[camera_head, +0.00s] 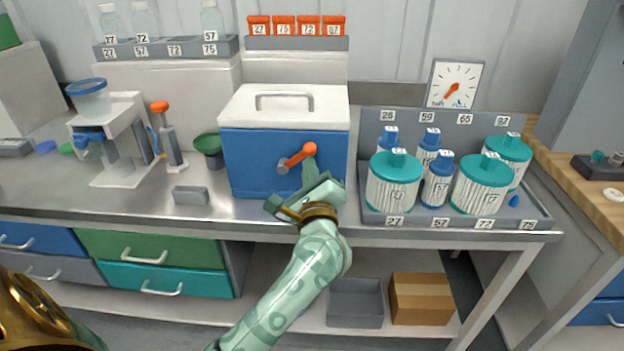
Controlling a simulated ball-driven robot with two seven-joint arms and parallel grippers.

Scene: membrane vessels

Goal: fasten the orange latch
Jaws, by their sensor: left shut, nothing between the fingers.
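The orange latch (298,157) is a lever with a round orange knob on the front of a blue box (250,165). The box has a white lid (310,102) with a grey handle, and the lid sits down on it. The latch slants, with its knob up and to the right of its grey pivot. My left gripper (309,168) is shut and empty, just below the knob. Its fingertips are close to the knob; I cannot tell if they touch. My right gripper is not in view.
A grey tray (540,218) with several teal-capped cartridges stands right of the box. A small grey block (191,195), a green funnel (207,143) and a white device (126,140) are to the left. The steel counter front (120,205) is mostly clear.

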